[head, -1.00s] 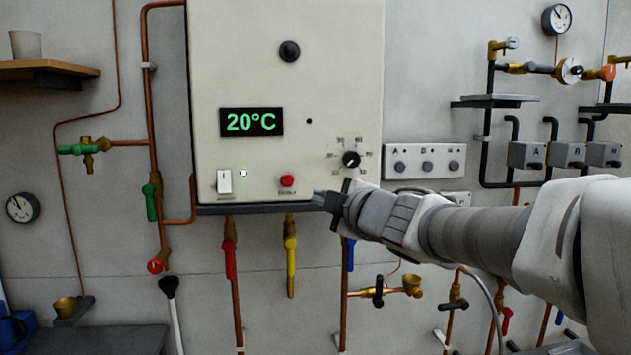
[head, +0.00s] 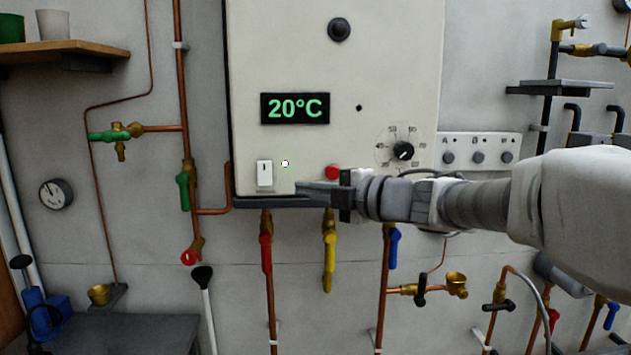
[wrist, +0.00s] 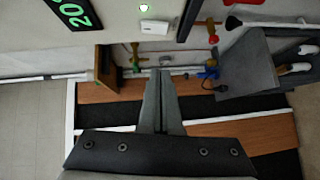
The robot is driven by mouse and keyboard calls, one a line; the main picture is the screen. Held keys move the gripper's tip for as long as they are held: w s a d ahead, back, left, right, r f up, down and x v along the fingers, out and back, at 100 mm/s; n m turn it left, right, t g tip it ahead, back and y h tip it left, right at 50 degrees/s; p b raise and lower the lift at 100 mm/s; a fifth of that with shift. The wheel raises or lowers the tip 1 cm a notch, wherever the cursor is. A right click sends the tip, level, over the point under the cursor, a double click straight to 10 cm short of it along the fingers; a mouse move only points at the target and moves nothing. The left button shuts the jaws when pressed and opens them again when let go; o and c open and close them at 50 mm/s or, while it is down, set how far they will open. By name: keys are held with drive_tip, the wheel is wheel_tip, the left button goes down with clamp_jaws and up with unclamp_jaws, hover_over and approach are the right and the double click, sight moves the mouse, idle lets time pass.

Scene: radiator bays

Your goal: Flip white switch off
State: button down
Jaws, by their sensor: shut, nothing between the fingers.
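The white switch (head: 265,173) is on the lower left of the cream boiler panel (head: 290,60) in the head view. A small lit white dot (head: 285,163) shows just right of it. The switch also shows near the top of the wrist view (wrist: 154,27). My gripper (head: 300,188) is shut and empty. It points left along the panel's lower edge, right of the switch and a little lower, with a gap between. In the wrist view its fingertips (wrist: 160,73) are together, below the switch in the picture.
A red button (head: 333,172) is right above my gripper, and a dial (head: 403,151) is further right. The display (head: 295,108) reads 20°C. Red (head: 265,252) and yellow (head: 329,265) valve handles hang below the panel. A wooden shelf (head: 60,52) is at upper left.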

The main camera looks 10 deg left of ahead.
drive_tip(key=p, duration=0.2)
approach(262, 181)
drive_tip(key=s+a, duration=0.1)
drive_tip(key=a, duration=0.3)
drive_tip(key=w, duration=0.1)
drive_tip(key=w+a, duration=0.1)
drive_tip(key=shift+w+f, duration=0.1)
drive_tip(key=shift+w, duration=0.25)
drive_tip(key=shift+w+a+f+p, duration=0.15)
drive_tip(key=shift+w+p, duration=0.15)
drive_tip(key=shift+w, duration=0.3)
drive_tip(key=shift+f, duration=0.1)
drive_tip(key=b, duration=0.2)
drive_tip(key=shift+w+f+b, duration=0.2)
drive_tip(key=shift+f+b, duration=0.15)
drive_tip(key=shift+r+y, duration=0.3)
